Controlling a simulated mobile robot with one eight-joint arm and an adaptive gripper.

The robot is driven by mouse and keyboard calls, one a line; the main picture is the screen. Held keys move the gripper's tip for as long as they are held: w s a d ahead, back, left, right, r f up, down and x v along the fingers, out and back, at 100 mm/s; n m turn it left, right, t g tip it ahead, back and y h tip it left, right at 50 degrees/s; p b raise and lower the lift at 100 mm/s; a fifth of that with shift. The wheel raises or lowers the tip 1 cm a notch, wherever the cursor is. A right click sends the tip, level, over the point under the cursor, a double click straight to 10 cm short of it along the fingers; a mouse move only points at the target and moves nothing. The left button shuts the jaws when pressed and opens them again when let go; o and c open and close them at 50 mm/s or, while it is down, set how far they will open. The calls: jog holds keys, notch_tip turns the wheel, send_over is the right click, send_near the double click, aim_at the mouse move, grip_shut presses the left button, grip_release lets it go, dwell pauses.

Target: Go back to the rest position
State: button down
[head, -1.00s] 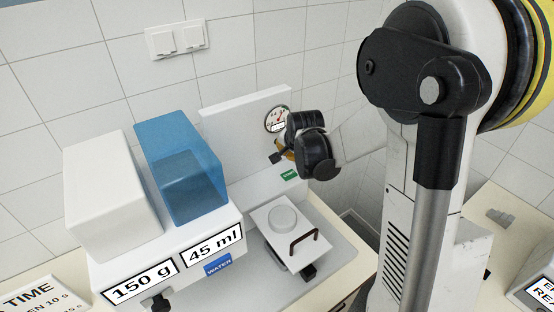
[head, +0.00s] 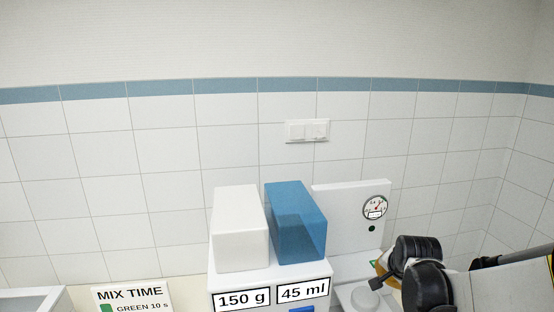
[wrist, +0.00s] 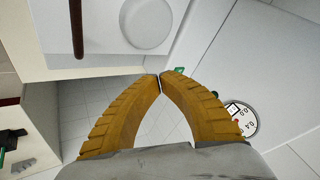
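My gripper (head: 377,281) is at the lower right in the head view, in front of the white machine with the round gauge (head: 376,208). In the wrist view the two ribbed yellow fingers of my gripper (wrist: 160,76) meet at their tips. Nothing shows between them. The gauge also shows at the right of the wrist view (wrist: 242,118). The tips look apart from the plate.
Left of my gripper stands a dispenser (head: 240,275) labelled 150 g and 45 ml, with a white box (head: 240,225) and a blue translucent box (head: 296,225) on top. A MIX TIME sign (head: 130,296) is further left. A tiled wall (head: 120,150) with a switch (head: 307,130) stands behind.

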jog(key=s+a+f+n+b, duration=0.1)
jog(key=s+a+n+b, duration=0.2)
jog(key=s, duration=0.5)
jog(key=s+a+f+n+y+b, duration=0.1)
jog(key=s+a+n+b, duration=0.3)
jog(key=s, duration=0.4)
jog(key=s+a+f+n+b, duration=0.3)
jog(key=s+a+b, duration=0.1)
jog(key=s, duration=0.4)
jog(key=shift+n+y+b, duration=0.3)
jog(key=shift+b, duration=0.4)
